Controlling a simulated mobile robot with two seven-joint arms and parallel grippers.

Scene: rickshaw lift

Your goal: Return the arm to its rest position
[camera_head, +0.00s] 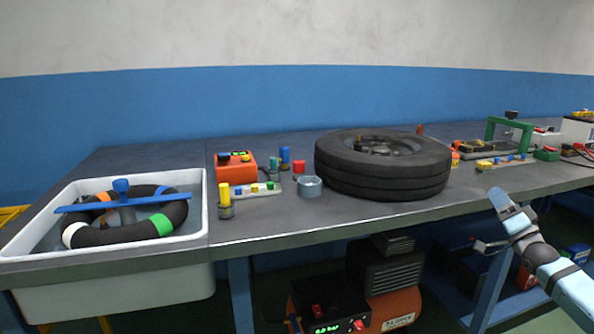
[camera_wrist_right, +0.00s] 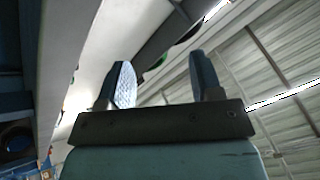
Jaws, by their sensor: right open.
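My right gripper (camera_head: 487,222) is in front of the workbench's front edge, at the right of the head view. Its arm comes in from the lower right. In the right wrist view the two fingers of this gripper (camera_wrist_right: 160,80) stand apart with nothing between them. That view looks up at a ribbed roof with light strips. My left gripper is not in view.
The dark workbench (camera_head: 270,224) holds a large black tyre (camera_head: 380,185), a sink (camera_head: 130,261) with a striped ring (camera_head: 95,237), an orange box (camera_head: 234,170), a grey cup (camera_head: 310,188) and a green frame (camera_head: 510,122). A compressor (camera_head: 398,310) stands below.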

